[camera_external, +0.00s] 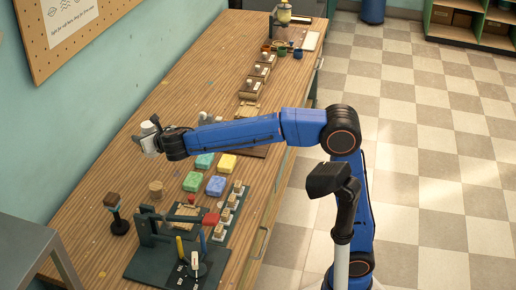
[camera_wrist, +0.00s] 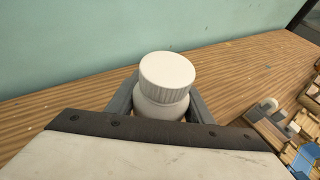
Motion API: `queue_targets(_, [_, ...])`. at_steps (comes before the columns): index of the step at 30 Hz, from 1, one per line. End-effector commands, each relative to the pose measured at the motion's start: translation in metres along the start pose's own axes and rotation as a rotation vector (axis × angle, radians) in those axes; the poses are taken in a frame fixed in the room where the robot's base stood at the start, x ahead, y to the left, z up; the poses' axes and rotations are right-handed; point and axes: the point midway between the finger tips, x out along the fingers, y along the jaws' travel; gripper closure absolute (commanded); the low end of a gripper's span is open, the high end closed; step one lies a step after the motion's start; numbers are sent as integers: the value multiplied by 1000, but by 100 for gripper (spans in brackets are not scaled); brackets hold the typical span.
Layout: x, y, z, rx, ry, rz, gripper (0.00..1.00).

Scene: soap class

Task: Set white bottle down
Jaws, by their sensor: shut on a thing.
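The white bottle (camera_wrist: 167,75) has a ribbed white cap and sits between the two fingers of my gripper (camera_wrist: 160,105) in the wrist view. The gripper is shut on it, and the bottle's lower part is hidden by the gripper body. In the external view my gripper (camera_external: 148,137) reaches over the left side of the wooden table (camera_external: 120,165), near the teal wall, with the bottle at its tip. I cannot tell whether the bottle's base touches the table.
Green, teal, yellow and blue blocks (camera_external: 215,186) lie right of the gripper. A dark-framed rig (camera_external: 165,230) fills the near end. The tabletop along the wall is bare.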

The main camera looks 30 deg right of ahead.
Motion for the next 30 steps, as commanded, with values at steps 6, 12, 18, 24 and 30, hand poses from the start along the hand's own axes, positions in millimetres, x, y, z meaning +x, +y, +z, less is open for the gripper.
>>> queue_targets(6, [3, 86, 2, -44, 1, 108, 88])
queue_targets(12, [0, 140, 2, -71, -2, 177, 88])
queue_targets(18, [2, 159, -5, -83, -3, 201, 88])
queue_targets(24, [14, 160, -36, -86, -1, 202, 88])
queue_targets(30, [22, 160, -55, -83, -2, 202, 88])
